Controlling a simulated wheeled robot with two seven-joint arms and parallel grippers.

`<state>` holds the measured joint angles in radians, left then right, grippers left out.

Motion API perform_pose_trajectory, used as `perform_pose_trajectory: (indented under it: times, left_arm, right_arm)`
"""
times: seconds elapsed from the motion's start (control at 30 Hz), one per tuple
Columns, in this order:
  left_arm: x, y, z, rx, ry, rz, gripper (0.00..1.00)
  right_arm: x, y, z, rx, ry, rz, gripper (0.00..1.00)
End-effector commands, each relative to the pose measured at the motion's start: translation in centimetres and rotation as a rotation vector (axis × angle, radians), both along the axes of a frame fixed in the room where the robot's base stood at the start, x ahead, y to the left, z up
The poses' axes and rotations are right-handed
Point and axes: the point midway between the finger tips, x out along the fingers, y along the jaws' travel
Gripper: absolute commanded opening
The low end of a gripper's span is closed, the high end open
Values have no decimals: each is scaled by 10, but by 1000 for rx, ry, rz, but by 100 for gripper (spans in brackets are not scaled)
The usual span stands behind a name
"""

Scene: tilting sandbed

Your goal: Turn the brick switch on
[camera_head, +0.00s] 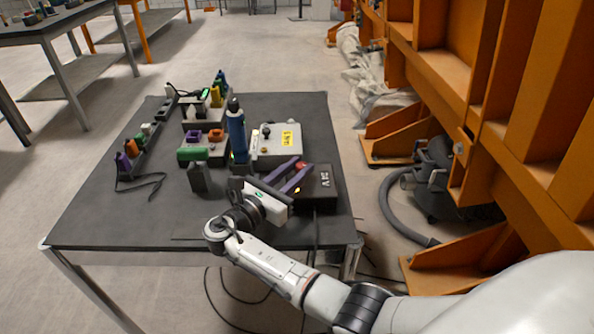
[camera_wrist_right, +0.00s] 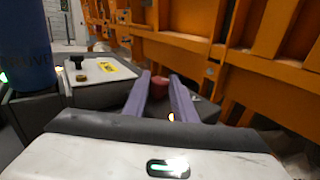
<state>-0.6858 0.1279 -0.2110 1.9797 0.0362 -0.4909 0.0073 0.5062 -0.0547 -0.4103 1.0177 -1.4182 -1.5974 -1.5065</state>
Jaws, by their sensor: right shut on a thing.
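The black brick (camera_head: 320,187), marked "24 V", lies at the right front of the dark table. A red switch-like part (camera_head: 301,166) shows at its far left edge. My right gripper (camera_head: 303,162) reaches over the brick with its two purple fingers at the red part. In the right wrist view the red part (camera_wrist_right: 158,80) sits between the fingertips (camera_wrist_right: 159,77), and the fingers are shut on it. A small light shows by the right finger. The fingers hide part of the brick, and I cannot tell the switch's position. My left gripper is out of view.
A blue bottle (camera_head: 236,133) stands close to the left of my right gripper. Behind is a light box (camera_head: 276,150) with a yellow label. Several coloured parts stand on the table's left side (camera_head: 100,205). An orange steel frame (camera_head: 480,80) rises at the right.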

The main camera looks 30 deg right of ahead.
Motion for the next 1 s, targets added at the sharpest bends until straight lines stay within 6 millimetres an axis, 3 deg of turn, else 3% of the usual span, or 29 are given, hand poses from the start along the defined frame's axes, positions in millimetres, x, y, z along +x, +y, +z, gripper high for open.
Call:
perform_pose_trajectory:
  times: [0.17, 0.2, 0.3, 0.67, 1.0]
  left_arm:
    - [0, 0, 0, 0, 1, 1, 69]
    - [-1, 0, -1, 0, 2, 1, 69]
    - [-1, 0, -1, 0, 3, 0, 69]
    - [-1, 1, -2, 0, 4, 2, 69]
    - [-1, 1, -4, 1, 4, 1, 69]
  right_arm:
    - [0, -1, 1, -2, -2, -1, 2]
    - [0, -1, 1, -2, -2, -1, 31]
    - [0, -1, 1, -2, -2, 0, 43]
    - [-2, 6, 0, 0, 0, 1, 43]
    - [-23, 65, 0, 1, 0, 2, 43]
